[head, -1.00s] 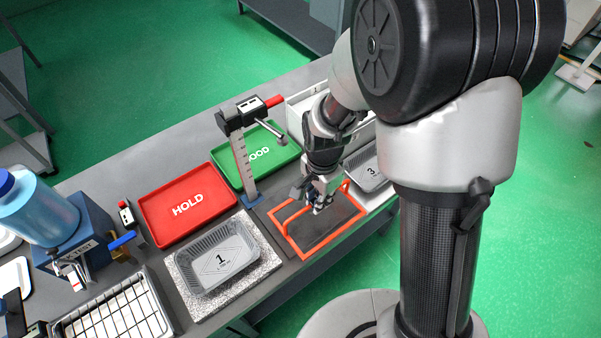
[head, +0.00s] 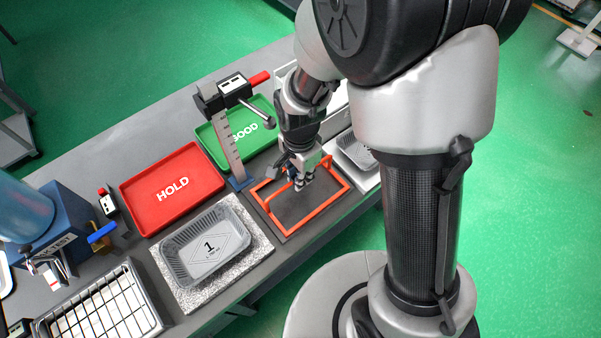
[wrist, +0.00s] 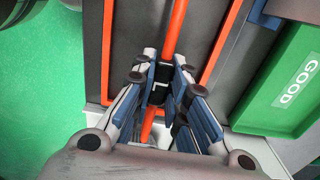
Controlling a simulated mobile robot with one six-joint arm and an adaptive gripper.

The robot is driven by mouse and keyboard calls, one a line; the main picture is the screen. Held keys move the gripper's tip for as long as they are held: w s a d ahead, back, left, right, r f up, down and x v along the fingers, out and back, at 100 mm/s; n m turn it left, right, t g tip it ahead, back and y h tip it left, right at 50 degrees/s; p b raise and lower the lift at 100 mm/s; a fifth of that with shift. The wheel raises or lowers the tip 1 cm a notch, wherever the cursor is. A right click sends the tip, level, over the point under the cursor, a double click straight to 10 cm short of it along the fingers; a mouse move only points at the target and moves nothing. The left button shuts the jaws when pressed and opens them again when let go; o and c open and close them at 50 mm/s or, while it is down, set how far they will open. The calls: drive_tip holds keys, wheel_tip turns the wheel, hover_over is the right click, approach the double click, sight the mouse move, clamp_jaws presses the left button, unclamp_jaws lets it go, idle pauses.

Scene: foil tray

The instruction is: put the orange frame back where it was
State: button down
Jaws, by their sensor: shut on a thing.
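The orange frame (head: 322,213) is a rectangle with a raised handle bar across it. It lies over the dark plate (head: 308,204) on the bench, its sides close to the plate's edges. I cannot tell whether it touches the plate. My gripper (head: 301,184) is shut on the frame's handle bar. In the wrist view the bar (wrist: 176,28) runs between the fingertips (wrist: 162,88), with frame rails on both sides. Fingers and arm hide part of the frame's back side.
A gauge post (head: 232,160) stands close behind the plate. Foil tray 1 (head: 181,268) sits on a speckled slab (head: 262,252) to the left. The red HOLD tray (head: 135,208) and green GOOD tray (head: 205,135) lie behind. Another foil tray (head: 352,152) is at right.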

drive_tip(key=c, duration=1.6)
unclamp_jaws()
drive_tip(key=shift+f, duration=0.15)
drive_tip(key=s+d+r+n+t+p, duration=0.1)
drive_tip(key=s+d+r+n+p, duration=0.15)
drive_tip(key=r, duration=0.85)
drive_tip(key=s+d+r+n+t+p, duration=0.1)
drive_tip(key=d+r+n+p, duration=0.15)
drive_tip(key=r, duration=0.95)
drive_tip(key=s+d+r+n+t, duration=0.1)
drive_tip(key=s+d+n, duration=0.1)
drive_tip(key=s, duration=0.1)
drive_tip(key=s+d+r+n, duration=0.2)
drive_tip(key=s, duration=0.1)
drive_tip(key=s+d+r+n+t+b, duration=0.1)
drive_tip(key=s+d+r+n, duration=0.1)
drive_tip(key=s, duration=0.2)
drive_tip(key=shift+r+t, duration=0.25)
drive_tip(key=shift+t, duration=0.05)
drive_tip(key=shift+f, duration=0.1)
